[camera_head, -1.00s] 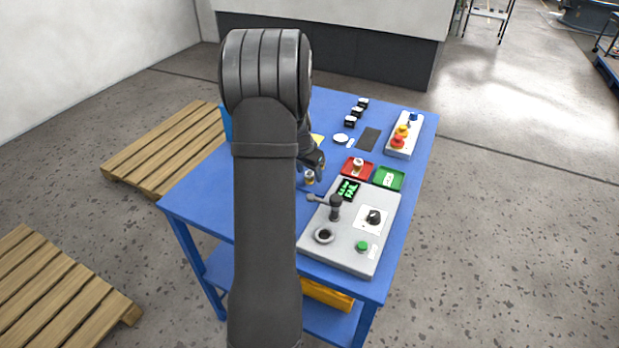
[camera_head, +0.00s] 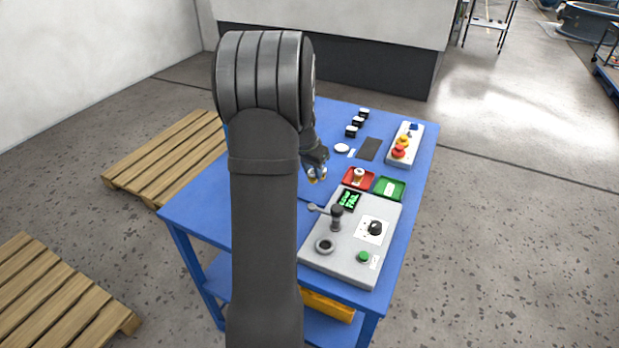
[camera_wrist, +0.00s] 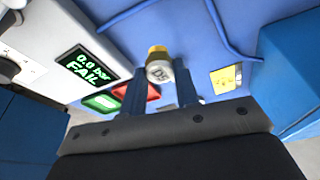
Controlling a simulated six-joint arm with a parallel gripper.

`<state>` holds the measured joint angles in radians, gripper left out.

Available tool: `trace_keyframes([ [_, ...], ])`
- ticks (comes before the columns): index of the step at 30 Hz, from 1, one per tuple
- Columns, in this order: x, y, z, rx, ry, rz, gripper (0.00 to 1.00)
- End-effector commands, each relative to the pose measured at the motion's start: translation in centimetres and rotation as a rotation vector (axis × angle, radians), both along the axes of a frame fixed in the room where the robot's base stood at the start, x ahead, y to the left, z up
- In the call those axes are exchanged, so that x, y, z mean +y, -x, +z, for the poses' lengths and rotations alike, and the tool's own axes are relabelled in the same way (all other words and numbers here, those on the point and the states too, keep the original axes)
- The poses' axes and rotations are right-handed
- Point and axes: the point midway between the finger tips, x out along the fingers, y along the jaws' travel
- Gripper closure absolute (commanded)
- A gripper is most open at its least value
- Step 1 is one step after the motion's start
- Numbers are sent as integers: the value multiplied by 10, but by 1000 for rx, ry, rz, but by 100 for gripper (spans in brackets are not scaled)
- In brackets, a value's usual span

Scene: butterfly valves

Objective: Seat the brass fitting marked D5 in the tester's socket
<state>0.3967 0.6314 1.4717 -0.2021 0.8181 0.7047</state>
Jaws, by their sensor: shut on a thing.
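The brass fitting marked D5 (camera_wrist: 158,68) has a pale face with dark lettering and a yellow brass end. My gripper (camera_wrist: 160,88) is shut on it, one finger on each side. In the head view, my gripper (camera_head: 316,168) holds the fitting (camera_head: 317,175) above the blue table, left of the red tray. The grey tester (camera_head: 345,265) stands at the front right of the table. Its socket (camera_head: 325,245), a ring with a dark opening, looks empty. A lever (camera_head: 336,215) stands behind the socket.
The tester's display (camera_wrist: 86,66) reads 0.0 bar FAIL. The tester also bears a black knob (camera_head: 374,228) and a green button (camera_head: 363,257). A red tray (camera_head: 347,183) holds another fitting; a green tray (camera_head: 399,190) is beside it. A control box (camera_head: 414,148) stands behind.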

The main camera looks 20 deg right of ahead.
Motion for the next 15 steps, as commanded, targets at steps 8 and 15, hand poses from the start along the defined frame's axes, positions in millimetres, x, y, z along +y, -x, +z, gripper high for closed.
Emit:
trace_keyframes([
  [8, -38, 54, 37, 0, 1, -6, 97],
  [15, -56, 81, 57, 1, 0, -4, 97],
])
